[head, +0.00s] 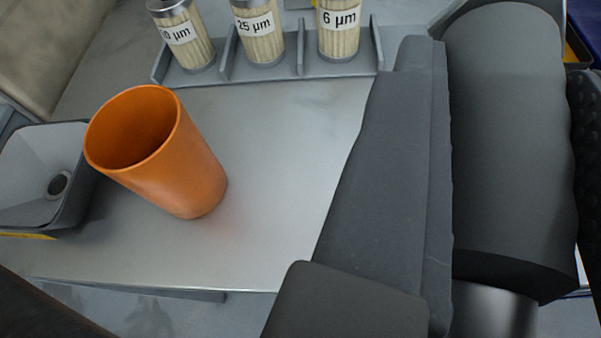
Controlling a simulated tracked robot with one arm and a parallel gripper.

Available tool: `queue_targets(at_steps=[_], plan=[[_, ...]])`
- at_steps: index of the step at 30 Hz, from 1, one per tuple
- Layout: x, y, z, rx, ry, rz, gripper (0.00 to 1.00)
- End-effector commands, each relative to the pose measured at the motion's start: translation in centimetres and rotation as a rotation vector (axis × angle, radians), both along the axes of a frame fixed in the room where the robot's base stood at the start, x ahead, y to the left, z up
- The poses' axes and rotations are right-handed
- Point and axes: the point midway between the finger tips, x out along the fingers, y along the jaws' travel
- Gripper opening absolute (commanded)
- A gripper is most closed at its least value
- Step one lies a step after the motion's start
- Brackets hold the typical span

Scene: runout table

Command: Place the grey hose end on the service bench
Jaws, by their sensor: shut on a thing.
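My gripper (495,165) fills the right side of the head view, with a dark grey jaw on each side of a thick grey cylinder. It is shut on this cylinder, which looks like the grey hose end (508,110). A shiny metal part (488,312) shows below the cylinder. The pale metal service bench (270,165) lies to the left of the jaws. The held end overlaps the bench's right side in the picture; its height above the bench cannot be told. The near jaw hides part of the bench.
An orange cup (165,165) stands on the bench at left. A grey rack (275,75) along the back holds filter cartridges labelled 25 µm (257,35) and 6 µm (340,30), among others. A grey basin (35,165) is at far left. Bench between cup and jaw is clear.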

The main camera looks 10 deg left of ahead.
Motion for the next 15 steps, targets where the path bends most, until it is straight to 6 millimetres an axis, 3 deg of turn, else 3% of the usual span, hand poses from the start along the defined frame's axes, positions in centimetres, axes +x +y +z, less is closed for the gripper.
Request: queue_targets(at_steps=[11, 15], plan=[[0.0, 0.4, 0.0, 0.000, 0.000, 0.003, 0.00], [-0.1, 1.0, -1.1, 0.000, 0.000, 0.017, 0.00]])
